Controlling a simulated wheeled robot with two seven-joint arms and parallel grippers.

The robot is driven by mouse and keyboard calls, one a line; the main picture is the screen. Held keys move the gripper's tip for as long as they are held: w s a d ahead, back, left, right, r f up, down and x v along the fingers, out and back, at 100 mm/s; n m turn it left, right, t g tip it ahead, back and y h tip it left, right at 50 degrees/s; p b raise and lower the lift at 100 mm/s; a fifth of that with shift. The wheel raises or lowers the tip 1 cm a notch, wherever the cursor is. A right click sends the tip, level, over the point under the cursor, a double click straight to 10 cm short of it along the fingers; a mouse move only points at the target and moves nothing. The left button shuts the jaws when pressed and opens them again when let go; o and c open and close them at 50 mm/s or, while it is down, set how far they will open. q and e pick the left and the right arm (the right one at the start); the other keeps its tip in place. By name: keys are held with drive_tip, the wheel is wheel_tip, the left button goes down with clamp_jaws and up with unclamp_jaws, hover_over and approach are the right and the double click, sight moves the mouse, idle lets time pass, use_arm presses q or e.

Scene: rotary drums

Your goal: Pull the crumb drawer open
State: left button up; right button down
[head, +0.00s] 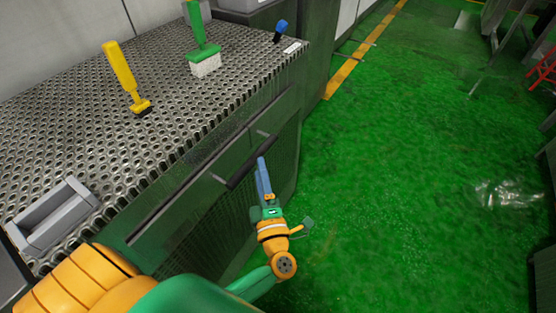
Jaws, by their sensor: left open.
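The crumb drawer (170,215) is the dark grey front panel below the edge of the perforated table, and it looks closed. Its dark bar handle (251,163) stands out from the panel. My left gripper (262,168) is at the right part of the handle, with its blue fingers pointing up the picture. The fingers look open and overlap the bar or lie just beside it; I cannot tell whether they touch it. My right gripper is not in view.
The perforated metal table (150,75) carries a yellow brush (123,75), a green brush (203,45), a blue-handled tool (280,30) and a grey tray (50,217). A red ladder-like frame (543,68) stands far right.

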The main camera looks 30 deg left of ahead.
sight(256, 157)
use_arm(q)
drive_tip(key=x, duration=0.5)
drive_tip(key=shift+a, duration=0.15)
drive_tip(key=shift+s, duration=0.1)
clamp_jaws()
idle(1.0)
